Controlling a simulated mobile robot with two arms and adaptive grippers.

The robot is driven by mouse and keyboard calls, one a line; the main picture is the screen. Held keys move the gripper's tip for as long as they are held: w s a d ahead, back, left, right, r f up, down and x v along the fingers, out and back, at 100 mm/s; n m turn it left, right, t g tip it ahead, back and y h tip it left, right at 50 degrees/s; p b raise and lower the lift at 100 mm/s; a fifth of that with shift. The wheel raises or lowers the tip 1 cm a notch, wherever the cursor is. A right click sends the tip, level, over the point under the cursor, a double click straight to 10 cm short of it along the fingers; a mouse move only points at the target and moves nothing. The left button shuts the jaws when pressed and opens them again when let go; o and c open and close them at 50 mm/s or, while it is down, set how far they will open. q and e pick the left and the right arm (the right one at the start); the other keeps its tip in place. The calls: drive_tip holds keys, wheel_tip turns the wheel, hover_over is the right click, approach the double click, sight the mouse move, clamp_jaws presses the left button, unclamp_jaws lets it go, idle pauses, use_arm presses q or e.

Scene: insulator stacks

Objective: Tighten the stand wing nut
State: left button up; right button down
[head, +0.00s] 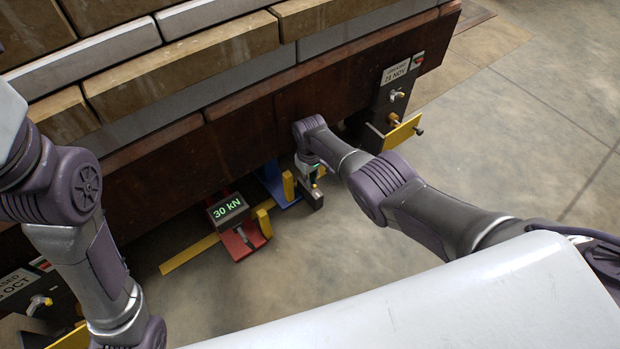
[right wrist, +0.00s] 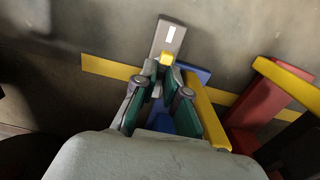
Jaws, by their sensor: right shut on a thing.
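My right gripper (head: 313,176) reaches down beside the stack's lower edge. In the right wrist view its fingers (right wrist: 162,84) are shut on a small yellow part (right wrist: 167,59) next to a grey block with a white label (right wrist: 167,40). I cannot tell whether this part is a wing nut. A wing nut (head: 397,95) with pale wings shows on the dark stand labelled 21 NOV (head: 383,107) at the right. Another wing nut (head: 38,302) shows on the stand at the lower left. My left arm is at the left, its gripper out of view.
A red device with a 30 kN display (head: 228,209) stands left of my right gripper, near a blue base (head: 276,186). A yellow strip (head: 188,254) lies on the floor. The brown and grey stack (head: 180,75) overhangs them. Floor at the right is clear.

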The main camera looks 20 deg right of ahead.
idle(0.4)
drive_tip(key=c, duration=1.2)
unclamp_jaws()
drive_tip(key=shift+r, duration=0.1)
drive_tip(key=shift+r, duration=0.35)
wheel_tip(320, 180, up, 11)
drive_tip(key=shift+r, duration=0.1)
drive_tip(key=shift+s, duration=0.1)
